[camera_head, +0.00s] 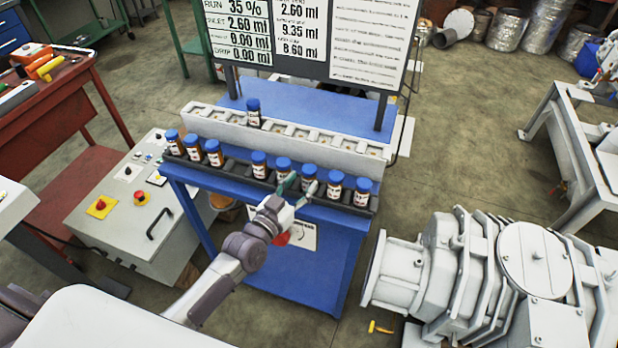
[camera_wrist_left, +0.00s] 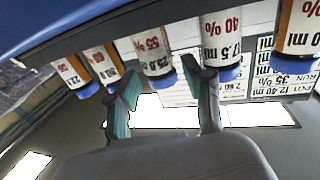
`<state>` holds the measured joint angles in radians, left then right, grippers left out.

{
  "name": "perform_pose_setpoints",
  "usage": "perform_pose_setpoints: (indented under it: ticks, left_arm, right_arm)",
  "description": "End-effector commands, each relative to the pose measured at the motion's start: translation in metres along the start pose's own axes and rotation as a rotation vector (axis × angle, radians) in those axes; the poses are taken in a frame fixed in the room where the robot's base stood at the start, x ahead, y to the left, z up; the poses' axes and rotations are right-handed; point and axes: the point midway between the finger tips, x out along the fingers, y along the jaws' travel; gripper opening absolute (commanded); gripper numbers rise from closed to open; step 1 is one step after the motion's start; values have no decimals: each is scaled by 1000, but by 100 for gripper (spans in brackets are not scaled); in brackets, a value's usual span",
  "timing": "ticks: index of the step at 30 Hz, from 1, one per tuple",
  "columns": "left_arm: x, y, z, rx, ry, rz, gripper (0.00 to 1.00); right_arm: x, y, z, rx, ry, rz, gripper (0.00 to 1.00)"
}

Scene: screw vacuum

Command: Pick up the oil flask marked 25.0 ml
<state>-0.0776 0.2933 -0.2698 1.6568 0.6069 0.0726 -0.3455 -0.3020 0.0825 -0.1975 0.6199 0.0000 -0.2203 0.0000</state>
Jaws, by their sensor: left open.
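Small brown oil flasks with blue caps and white labels stand in a row on the blue stand. In the left wrist view, upside down, a flask with a label that seems to read 55% and 25.0 (camera_wrist_left: 153,50) is beyond the gap between my fingers. It appears to be this flask (camera_head: 309,179) in the head view. My left gripper (camera_head: 297,188) is open and empty, just in front of the row, its fingers not around a flask. It also shows in the wrist view (camera_wrist_left: 163,98). My right gripper is out of view.
Neighbouring flasks (camera_head: 283,169) (camera_head: 335,188) stand close on both sides. One flask (camera_head: 253,113) stands on the raised white rack (camera_head: 330,152) behind. A sign board (camera_head: 310,35) rises at the back. A grey control box (camera_head: 125,200) is left, a large grey machine (camera_head: 490,270) right.

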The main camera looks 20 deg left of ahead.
Motion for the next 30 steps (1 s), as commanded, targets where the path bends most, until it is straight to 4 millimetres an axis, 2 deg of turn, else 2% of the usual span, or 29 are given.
perform_pose_setpoints:
  ticks: [2,6,15,17,24,30]
  left_arm:
    - [15,0,-6,0,3,-1,51]
    - [32,1,-4,-1,2,0,51]
    - [36,1,-2,0,1,0,51]
    - [36,1,-3,0,1,0,43]
    - [36,1,-2,0,1,0,3]
    - [36,1,-3,0,1,-1,0]
  right_arm:
    - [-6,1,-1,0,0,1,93]
    - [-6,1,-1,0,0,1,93]
    - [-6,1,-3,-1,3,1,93]
    - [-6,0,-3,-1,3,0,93]
    - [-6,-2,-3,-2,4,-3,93]
    - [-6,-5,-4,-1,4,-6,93]
